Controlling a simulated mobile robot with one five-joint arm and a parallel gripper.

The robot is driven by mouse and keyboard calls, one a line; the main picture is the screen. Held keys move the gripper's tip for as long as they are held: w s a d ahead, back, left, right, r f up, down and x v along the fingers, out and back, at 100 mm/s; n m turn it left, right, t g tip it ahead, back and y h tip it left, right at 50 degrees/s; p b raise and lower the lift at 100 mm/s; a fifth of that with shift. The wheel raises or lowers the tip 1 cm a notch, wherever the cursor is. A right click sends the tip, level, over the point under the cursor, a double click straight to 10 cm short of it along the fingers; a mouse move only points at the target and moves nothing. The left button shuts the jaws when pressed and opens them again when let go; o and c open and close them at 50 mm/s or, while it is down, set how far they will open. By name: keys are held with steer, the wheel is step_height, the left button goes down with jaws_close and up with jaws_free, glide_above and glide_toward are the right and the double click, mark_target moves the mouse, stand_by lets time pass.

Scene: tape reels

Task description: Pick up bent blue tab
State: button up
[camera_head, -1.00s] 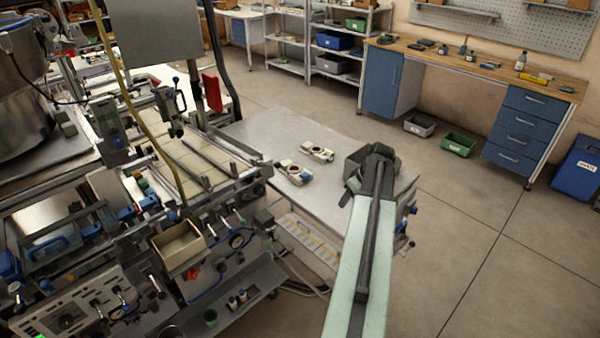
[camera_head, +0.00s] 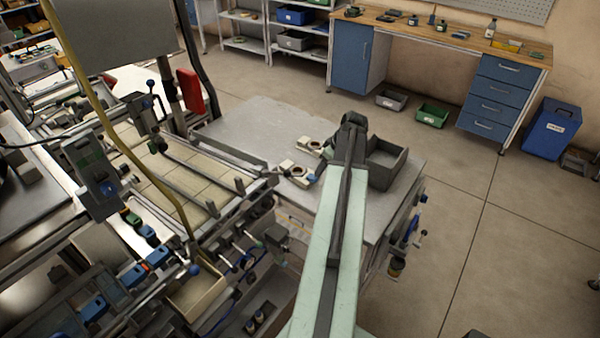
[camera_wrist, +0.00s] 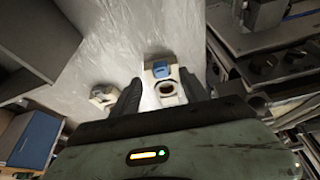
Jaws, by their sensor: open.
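The blue tab (camera_wrist: 161,69) sits on the far end of a pale fixture (camera_wrist: 168,92) with a round opening. In the wrist view it shows just beyond and between the fingertips of my gripper (camera_wrist: 160,88). My gripper is open, with nothing between its fingers that I can see it touching. In the head view the near fixture (camera_head: 293,169) lies on the grey table (camera_head: 255,120), with a bit of blue at its right end. My gripper (camera_head: 352,124) is over the table to its right; its fingertips are hidden there.
A second pale fixture (camera_head: 309,145) lies just behind; one also shows left in the wrist view (camera_wrist: 102,95). A grey open bin (camera_head: 388,165) stands close to the right of my arm. Machine rails (camera_head: 215,150) border the table's left side. The table's back is clear.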

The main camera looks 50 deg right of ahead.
mark_target(317, 179)
steer(key=b+x, duration=0.3)
steer(key=x, duration=0.1)
steer(key=b+x, duration=0.4)
steer(key=shift+w, duration=0.3)
steer(key=shift+r, duration=0.15)
jaws_close()
